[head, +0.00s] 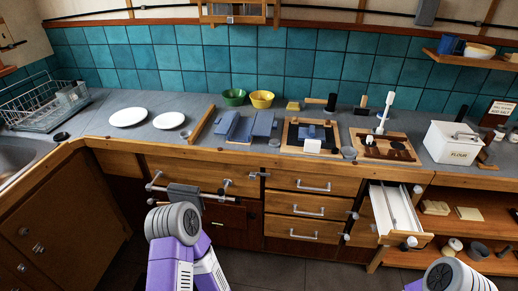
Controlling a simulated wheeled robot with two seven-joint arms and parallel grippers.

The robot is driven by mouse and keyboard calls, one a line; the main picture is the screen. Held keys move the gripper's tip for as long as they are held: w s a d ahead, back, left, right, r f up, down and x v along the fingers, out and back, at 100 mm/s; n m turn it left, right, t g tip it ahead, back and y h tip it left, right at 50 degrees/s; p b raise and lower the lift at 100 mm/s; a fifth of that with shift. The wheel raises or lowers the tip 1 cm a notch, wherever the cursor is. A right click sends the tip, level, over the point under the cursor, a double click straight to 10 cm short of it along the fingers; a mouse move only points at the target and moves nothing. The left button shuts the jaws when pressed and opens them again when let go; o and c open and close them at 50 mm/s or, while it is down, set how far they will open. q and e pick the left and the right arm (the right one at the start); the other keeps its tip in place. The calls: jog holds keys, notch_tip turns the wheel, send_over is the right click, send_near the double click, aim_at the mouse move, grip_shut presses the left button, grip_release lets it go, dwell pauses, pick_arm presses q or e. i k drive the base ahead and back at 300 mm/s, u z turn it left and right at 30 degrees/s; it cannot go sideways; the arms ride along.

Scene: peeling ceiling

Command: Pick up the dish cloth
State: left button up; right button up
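Blue cloth-like pieces lie on the counter: one flat piece (227,125) and another beside it (264,124). A grey-blue folded piece (311,133) lies on a dark wood-framed board (291,139). I cannot tell which of them is the dish cloth.
White plates (129,117), green and yellow bowls (261,99) and a white flour box (452,143) stand on the counter. A dish rack (42,105) is at the left. An open drawer (395,210) juts out at the right. The floor before the cabinets is clear.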

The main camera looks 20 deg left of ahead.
aim_at(312, 133)
jog(key=u, duration=1.45)
jog(key=i, duration=1.1)
jog(key=z, duration=0.3)
